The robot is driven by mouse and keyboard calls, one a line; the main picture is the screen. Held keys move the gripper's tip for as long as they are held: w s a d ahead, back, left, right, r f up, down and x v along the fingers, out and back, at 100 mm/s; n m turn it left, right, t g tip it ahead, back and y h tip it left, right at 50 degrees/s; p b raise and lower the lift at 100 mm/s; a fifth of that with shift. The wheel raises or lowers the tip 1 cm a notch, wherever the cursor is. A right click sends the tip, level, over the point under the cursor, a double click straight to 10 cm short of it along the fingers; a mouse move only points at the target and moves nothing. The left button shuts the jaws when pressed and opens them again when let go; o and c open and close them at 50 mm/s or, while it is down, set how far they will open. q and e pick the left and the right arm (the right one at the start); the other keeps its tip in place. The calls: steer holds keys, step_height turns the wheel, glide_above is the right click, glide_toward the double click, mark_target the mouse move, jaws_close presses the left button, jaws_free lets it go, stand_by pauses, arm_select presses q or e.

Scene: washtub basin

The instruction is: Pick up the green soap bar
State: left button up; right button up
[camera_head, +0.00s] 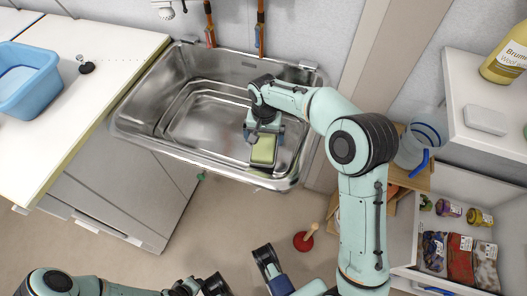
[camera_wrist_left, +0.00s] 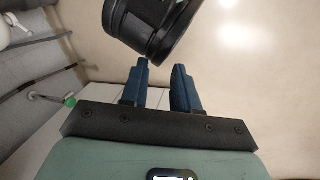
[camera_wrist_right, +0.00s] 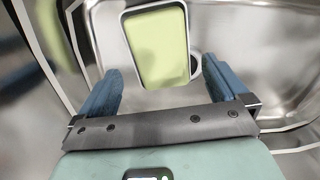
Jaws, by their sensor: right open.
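The green soap bar (camera_head: 263,150) lies at the front right of the metal basin, partly covered by my right gripper (camera_head: 264,132) in the head view. In the right wrist view the soap (camera_wrist_right: 160,45) is a pale green block within a light, dark-edged rim, ahead of and between the fingers. My right gripper (camera_wrist_right: 161,70) is open, with its blue fingers apart and nothing between their tips. Contact with the soap cannot be told. My left gripper (camera_wrist_left: 160,68) is open and empty in the left wrist view, away from the basin, with a gap between its fingers.
The metal basin (camera_head: 150,128) has raised walls around the soap. A blue tub (camera_head: 28,82) stands on the left counter (camera_head: 85,50). A red plunger (camera_head: 304,241) is on the floor. Shelves at the right hold a yellow bottle (camera_head: 508,52) and several packs.

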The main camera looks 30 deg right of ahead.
mark_target(264, 147)
step_height(264, 147, down, 6)
steer(key=shift+r+b, duration=0.1)
steer(key=shift+b, duration=0.75)
arm_select(q)
steer(key=w+f, duration=0.1)
steer(key=w+a+f, duration=0.1)
steer(key=shift+w+a+t, duration=0.2)
steer(key=shift+w+t, duration=0.1)
steer(key=shift+t, duration=0.1)
arm_select(e)
steer(key=shift+r, duration=0.1)
steer(key=c, duration=0.8)
